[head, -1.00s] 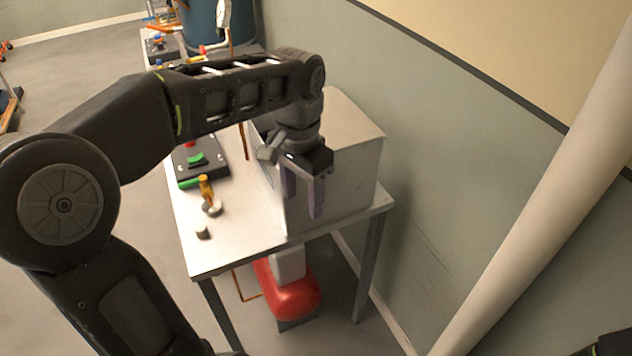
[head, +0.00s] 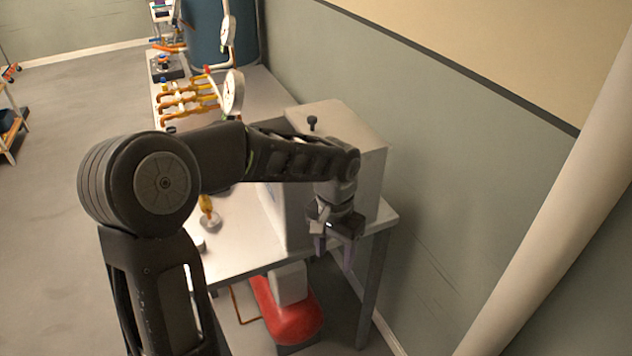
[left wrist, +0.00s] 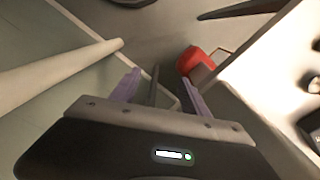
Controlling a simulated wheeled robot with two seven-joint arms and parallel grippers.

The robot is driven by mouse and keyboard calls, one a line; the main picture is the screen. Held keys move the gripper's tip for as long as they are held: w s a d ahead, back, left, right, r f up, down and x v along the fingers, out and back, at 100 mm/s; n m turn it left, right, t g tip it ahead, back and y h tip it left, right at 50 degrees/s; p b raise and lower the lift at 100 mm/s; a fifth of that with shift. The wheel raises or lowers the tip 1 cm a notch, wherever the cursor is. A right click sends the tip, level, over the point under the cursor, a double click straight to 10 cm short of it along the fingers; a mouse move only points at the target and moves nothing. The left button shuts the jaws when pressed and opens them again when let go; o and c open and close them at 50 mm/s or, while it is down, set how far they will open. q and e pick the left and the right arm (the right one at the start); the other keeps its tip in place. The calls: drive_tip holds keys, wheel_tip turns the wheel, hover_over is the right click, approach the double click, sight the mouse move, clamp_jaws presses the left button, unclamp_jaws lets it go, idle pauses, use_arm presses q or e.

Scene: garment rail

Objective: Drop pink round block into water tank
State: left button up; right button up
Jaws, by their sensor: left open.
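My left gripper (head: 335,255) is open and empty, pointing down beside the front right edge of the table. In the left wrist view its two purple fingers (left wrist: 158,90) are spread apart, with nothing between them. I see no pink round block in either view. A large dark teal tank (head: 222,35) stands at the back of the table, cut by the top edge; I cannot tell if it is the water tank. My right gripper is not in view.
A pale box-like unit (head: 340,130) stands on the white table (head: 235,245), just behind my gripper. A red vessel (head: 290,318) sits under the table and also shows in the left wrist view (left wrist: 195,60). Pipes with a gauge (head: 232,95) stand farther back. A wall runs along the right.

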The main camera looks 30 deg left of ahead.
use_arm(q)
drive_tip(key=shift+w, duration=0.1)
idle(0.8)
drive_tip(key=w+d+f+t+h, duration=0.2)
drive_tip(key=w+d+f+t, duration=0.15)
drive_tip(key=w+d, duration=0.2)
drive_tip(key=s+d+f+n+h, duration=0.1)
drive_tip(key=s+d+f+h, duration=0.15)
drive_tip(key=d+f, duration=0.55)
drive_tip(key=s+d+f+n+g, duration=0.1)
drive_tip(key=s+d+f, duration=0.1)
drive_tip(key=s+f, duration=0.6)
drive_tip(key=s+d+f+n+g, duration=0.1)
drive_tip(key=s+d+f+g, duration=0.1)
drive_tip(key=s+f, duration=0.7)
drive_tip(key=s, duration=0.5)
drive_tip(key=shift+s+f, duration=0.15)
drive_tip(key=shift+s, duration=0.15)
drive_tip(key=shift+y, duration=0.25)
